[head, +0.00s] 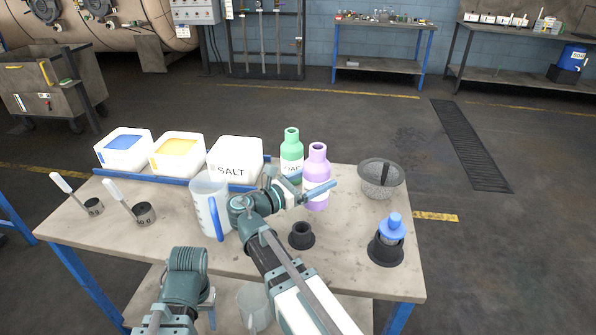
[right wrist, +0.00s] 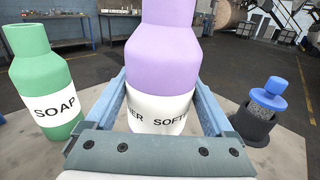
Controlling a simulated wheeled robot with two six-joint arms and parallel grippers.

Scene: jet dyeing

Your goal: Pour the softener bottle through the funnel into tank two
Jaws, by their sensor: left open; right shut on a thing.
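The softener bottle (head: 317,160) is purple with a white label and stands upright towards the back right of the table, beside the green soap bottle (head: 291,150). My right gripper (head: 314,191) is shut around its labelled lower part. In the right wrist view the softener bottle (right wrist: 163,60) sits upright between the two fingers. I cannot tell whether its base touches the table. My left gripper (head: 182,318) is open and empty, low at the front left. I cannot make out a funnel or tank two with certainty.
A clear jug (head: 206,195) stands close left of my right wrist. The salt tub (head: 235,158) and other tubs line the back.

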